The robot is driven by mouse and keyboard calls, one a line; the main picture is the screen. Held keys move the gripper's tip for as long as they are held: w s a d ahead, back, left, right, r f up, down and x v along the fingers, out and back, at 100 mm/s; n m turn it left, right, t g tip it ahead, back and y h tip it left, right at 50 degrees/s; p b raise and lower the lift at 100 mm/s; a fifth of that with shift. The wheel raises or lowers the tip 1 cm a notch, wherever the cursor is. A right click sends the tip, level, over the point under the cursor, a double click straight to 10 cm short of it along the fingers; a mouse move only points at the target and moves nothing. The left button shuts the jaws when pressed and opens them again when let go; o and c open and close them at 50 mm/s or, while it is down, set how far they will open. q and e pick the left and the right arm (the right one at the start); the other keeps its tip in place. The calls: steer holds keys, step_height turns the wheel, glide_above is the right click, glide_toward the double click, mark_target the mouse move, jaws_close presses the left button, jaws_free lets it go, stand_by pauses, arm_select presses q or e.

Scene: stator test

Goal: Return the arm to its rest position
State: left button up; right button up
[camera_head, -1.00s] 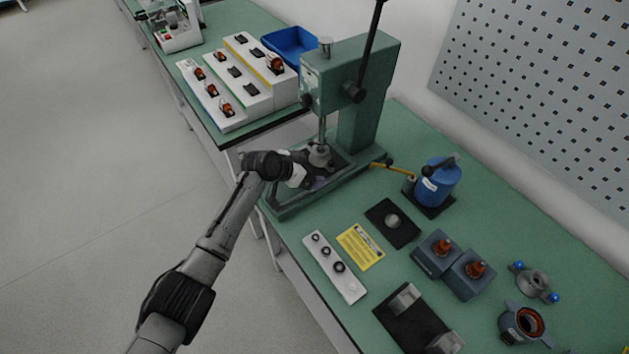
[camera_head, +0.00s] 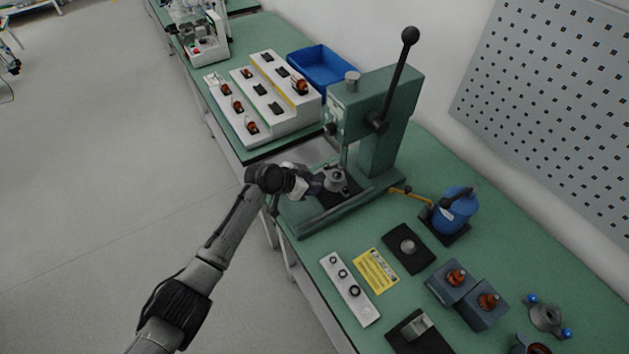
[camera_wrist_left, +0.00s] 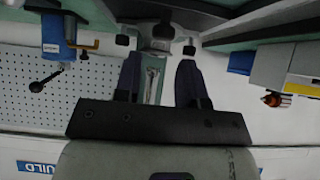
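My left arm reaches in from the lower left of the head view. Its left gripper (camera_head: 318,180) is at the green arbor press (camera_head: 385,145), by the grey round part (camera_head: 335,178) on the press base. In the left wrist view the two dark fingers of the left gripper (camera_wrist_left: 160,80) stand apart with a gap between them. A grey metal part (camera_wrist_left: 160,35) shows just past the fingertips; I cannot tell if they touch it. My right gripper is not in view.
A stepped white rack (camera_head: 292,112) with small motor parts and a blue bin (camera_head: 322,66) stand behind the press. A blue device (camera_head: 455,210), a yellow card (camera_head: 376,270) and a white strip with rings (camera_head: 350,290) lie to the right.

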arm_select(q)
steer(key=shift+r, duration=0.2)
stand_by(0.4)
